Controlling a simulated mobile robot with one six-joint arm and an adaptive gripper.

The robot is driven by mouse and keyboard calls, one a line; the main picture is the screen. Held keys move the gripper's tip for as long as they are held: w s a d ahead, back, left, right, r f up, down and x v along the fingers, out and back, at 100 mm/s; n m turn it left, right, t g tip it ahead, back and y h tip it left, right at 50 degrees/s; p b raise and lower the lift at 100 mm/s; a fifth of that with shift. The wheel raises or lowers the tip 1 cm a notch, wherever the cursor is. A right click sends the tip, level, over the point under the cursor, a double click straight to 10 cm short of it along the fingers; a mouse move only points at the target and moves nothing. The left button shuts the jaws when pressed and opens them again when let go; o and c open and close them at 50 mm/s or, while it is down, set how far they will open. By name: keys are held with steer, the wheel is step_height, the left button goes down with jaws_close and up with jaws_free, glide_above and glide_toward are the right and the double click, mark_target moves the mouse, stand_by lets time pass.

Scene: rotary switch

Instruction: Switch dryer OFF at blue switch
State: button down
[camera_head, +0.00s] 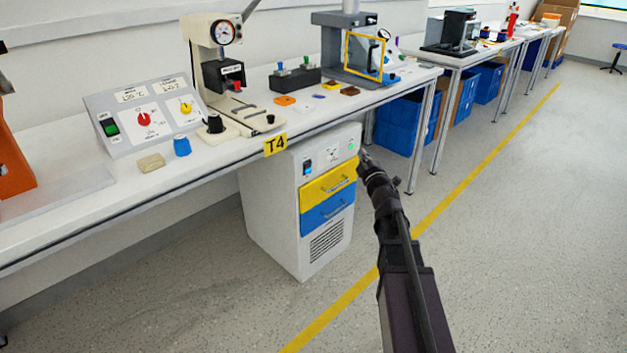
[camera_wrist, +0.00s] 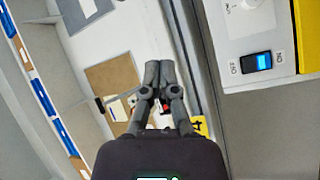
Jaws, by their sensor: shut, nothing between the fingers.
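The dryer is a white cabinet (camera_head: 275,215) under the table, with a yellow drawer and a blue drawer. Its small blue switch (camera_head: 307,167) is at the left of the front panel. In the wrist view the blue switch (camera_wrist: 262,61) glows blue in a black frame at the upper right, with labels at both ends that I cannot read surely. My gripper (camera_head: 364,157) is at the right of the dryer's front panel in the head view, apart from the switch. In the wrist view my gripper (camera_wrist: 159,68) is shut and empty, left of the switch.
A green light (camera_head: 350,147) is on the panel's right. The table (camera_head: 215,158) with a yellow T4 label (camera_head: 275,145) overhangs the dryer. Blue crates (camera_head: 400,125) stand behind to the right. The floor in front is clear.

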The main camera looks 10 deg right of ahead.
mark_target(309, 166)
steer(key=s+a+f+n+g+y+b, duration=0.1)
steer(key=a+f+n+g+y+b, duration=0.3)
steer(key=f+n+y+b, duration=0.6)
steer(key=shift+a+f+n+b, duration=0.6)
steer(key=shift+f+b, duration=0.05)
steer(key=shift+f, duration=0.6)
steer(key=shift+w, duration=0.1)
steer(key=p+x, duration=0.2)
steer(key=x, duration=1.1)
steer(key=shift+w+a+r, duration=0.1)
steer(key=shift+w+a, duration=0.1)
steer(key=shift+w, duration=0.1)
steer(key=shift+a+r, duration=0.1)
steer(key=shift+a, duration=0.3)
steer(key=shift+w+d, duration=0.1)
steer(key=shift+d, duration=0.2)
